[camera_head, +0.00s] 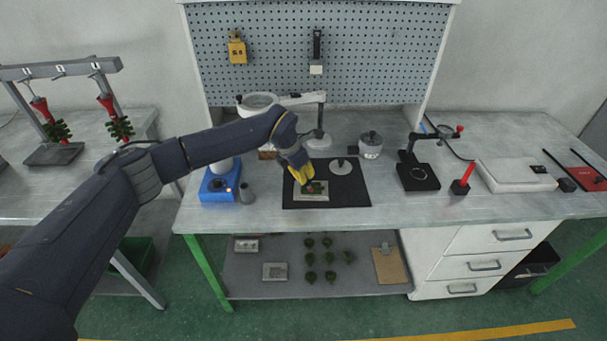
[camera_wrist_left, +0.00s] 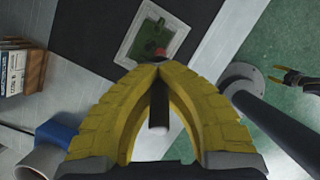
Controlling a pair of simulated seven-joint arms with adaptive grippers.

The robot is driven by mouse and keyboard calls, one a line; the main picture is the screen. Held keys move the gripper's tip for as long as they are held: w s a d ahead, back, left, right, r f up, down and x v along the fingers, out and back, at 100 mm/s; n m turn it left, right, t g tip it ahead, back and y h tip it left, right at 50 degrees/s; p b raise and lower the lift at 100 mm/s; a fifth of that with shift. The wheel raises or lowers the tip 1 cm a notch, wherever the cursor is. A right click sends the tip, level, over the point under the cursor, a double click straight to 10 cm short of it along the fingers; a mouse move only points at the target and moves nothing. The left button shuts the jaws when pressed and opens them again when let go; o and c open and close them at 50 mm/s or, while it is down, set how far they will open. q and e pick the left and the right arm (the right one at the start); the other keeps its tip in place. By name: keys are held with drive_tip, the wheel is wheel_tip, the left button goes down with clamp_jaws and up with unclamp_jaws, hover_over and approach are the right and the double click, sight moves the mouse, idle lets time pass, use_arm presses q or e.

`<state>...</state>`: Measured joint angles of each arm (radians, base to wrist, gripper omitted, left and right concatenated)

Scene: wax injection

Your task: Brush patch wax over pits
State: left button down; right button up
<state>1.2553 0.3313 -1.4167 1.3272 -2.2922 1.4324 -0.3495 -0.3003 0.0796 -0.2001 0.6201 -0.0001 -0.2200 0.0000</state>
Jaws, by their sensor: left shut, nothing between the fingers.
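My left gripper (camera_head: 303,180) is shut, its yellow fingertips just over a pale tray (camera_head: 311,194) on the black mat. In the left wrist view the fingertips (camera_wrist_left: 158,68) meet in front of the tray (camera_wrist_left: 135,25). A green piece (camera_wrist_left: 150,38) lies in the tray, partly hidden by the fingers, with a small red bit (camera_wrist_left: 160,51) beside the tips. A dark rod (camera_wrist_left: 158,112) shows between the fingers; I cannot tell what it is. Pits cannot be made out. What looks like my right gripper (camera_wrist_left: 284,78) is small at the wrist view's right edge.
A glass pot (camera_head: 370,146), black stand (camera_head: 417,176) and red-handled tool (camera_head: 462,180) are to the right. The front bench edge is clear.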

use_arm(q)
drive_tip(key=shift+w, duration=0.1)
drive_tip(key=shift+w+a, duration=0.1)
drive_tip(key=shift+w, duration=1.85)
drive_tip(key=shift+r, duration=2.95)
drive_tip(key=shift+r, duration=0.1)
drive_tip(key=shift+r, duration=1.4)
drive_tip(key=shift+f, duration=0.15)
drive_tip(key=shift+f, duration=0.65)
